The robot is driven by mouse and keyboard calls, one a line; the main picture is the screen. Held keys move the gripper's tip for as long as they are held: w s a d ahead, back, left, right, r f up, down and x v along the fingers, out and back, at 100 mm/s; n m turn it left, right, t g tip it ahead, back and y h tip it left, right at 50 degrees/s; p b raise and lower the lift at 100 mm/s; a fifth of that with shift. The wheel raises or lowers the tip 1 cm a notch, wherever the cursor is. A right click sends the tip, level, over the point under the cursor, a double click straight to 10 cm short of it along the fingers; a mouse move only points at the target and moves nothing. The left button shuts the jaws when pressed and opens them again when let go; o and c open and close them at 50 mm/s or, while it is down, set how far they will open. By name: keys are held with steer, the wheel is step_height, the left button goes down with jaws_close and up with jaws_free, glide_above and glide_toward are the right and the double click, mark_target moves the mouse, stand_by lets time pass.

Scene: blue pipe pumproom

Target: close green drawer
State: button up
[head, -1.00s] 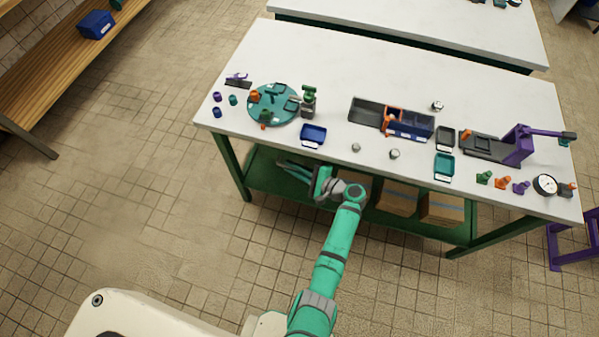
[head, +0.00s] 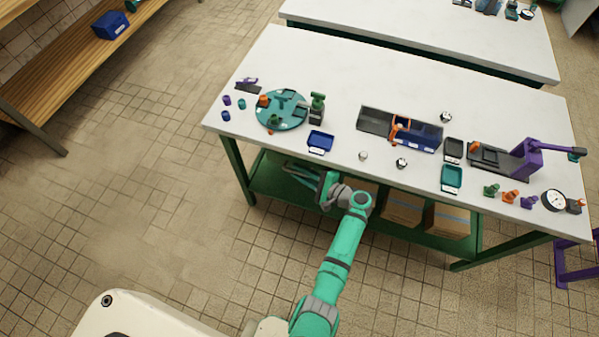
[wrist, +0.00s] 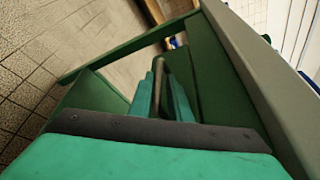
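No green drawer can be clearly made out in either view. The green-framed workbench (head: 240,172) has a white top, and any drawer under its front edge is hidden from above. My gripper (head: 288,172) reaches in below the front edge at the left part of the bench, above the green lower shelf (head: 262,184). In the wrist view my fingers (wrist: 163,82) point along a green panel (wrist: 228,75) under the pale top edge. No held object shows, and contact with the panel cannot be told.
Cardboard boxes (head: 447,220) stand on the lower shelf right of my arm. The bench top holds a teal turntable (head: 282,122), a blue tray (head: 320,142) and a purple press (head: 527,157). Open tiled floor (head: 130,210) lies to the left.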

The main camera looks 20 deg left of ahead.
steer(key=v, duration=1)
steer(key=shift+d, duration=0.3)
steer(key=shift+s, duration=0.15)
steer(key=s+f+t+h, duration=0.2)
steer(key=s+f+h, duration=0.3)
steer(key=s+f, duration=0.5)
steer(key=s+d+f+t+h, duration=0.25)
steer(key=s+d+h, duration=0.2)
steer(key=s, duration=0.55)
steer(key=s+d+r+n+t+h, duration=0.1)
steer(key=s+r, duration=0.4)
steer(key=r, duration=0.5)
steer(key=s+d+r+n+t+h, duration=0.2)
steer(key=s+r+n+t, duration=0.1)
steer(key=r, duration=0.7)
steer(key=s+d+r+n+t+h, duration=0.2)
steer(key=s+r+n, duration=0.3)
steer(key=r, duration=0.6)
steer(key=shift+s+d+n+t, duration=0.3)
steer(key=shift+s+t, duration=0.15)
steer(key=shift+s, duration=0.35)
steer(key=shift+r, duration=0.1)
